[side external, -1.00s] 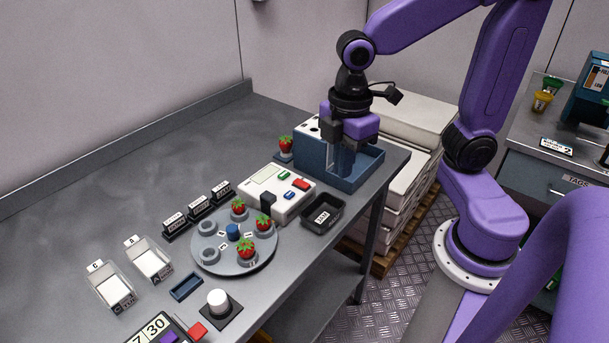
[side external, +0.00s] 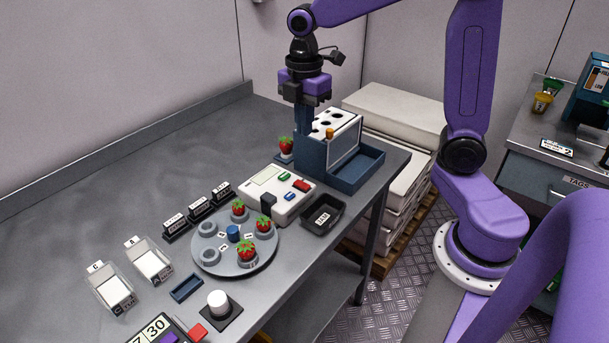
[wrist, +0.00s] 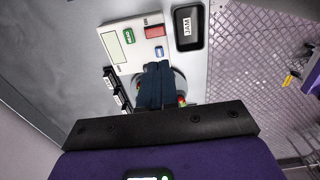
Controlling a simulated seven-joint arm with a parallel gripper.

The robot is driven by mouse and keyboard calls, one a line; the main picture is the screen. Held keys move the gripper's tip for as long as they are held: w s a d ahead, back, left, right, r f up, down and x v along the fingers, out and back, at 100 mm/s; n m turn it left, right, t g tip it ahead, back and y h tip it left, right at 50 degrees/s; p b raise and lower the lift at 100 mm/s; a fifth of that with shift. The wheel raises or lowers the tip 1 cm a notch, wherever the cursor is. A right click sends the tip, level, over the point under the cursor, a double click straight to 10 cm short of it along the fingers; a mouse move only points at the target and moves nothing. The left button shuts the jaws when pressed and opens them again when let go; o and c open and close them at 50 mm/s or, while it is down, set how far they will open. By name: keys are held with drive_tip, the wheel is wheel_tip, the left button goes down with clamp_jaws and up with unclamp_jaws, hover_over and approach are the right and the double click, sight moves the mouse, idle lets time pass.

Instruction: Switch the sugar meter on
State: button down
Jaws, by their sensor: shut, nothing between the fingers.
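The sugar meter (side external: 258,191) is a white box with a pale screen, standing on the bench between the turntable and the blue rack. On its top are a green button (side external: 284,177), a red button (side external: 301,185) and a blue button (side external: 289,196). In the wrist view the meter (wrist: 117,28) lies beyond my fingers, with its green (wrist: 129,36), red (wrist: 154,31) and blue (wrist: 159,51) buttons uncovered. Small lettering on the meter is unreadable.
A grey turntable (side external: 213,262) with several strawberries stands before the meter. A black JAM tray (side external: 337,226) sits to its right. The blue rack (side external: 313,158) stands behind, with a strawberry (side external: 286,146) beside it. Black label blocks (side external: 198,207) stand left.

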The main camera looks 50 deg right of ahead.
sight(305, 186)
wheel_tip(305, 186, down, 14)
drive_tip(key=shift+f, duration=0.1)
idle(0.6)
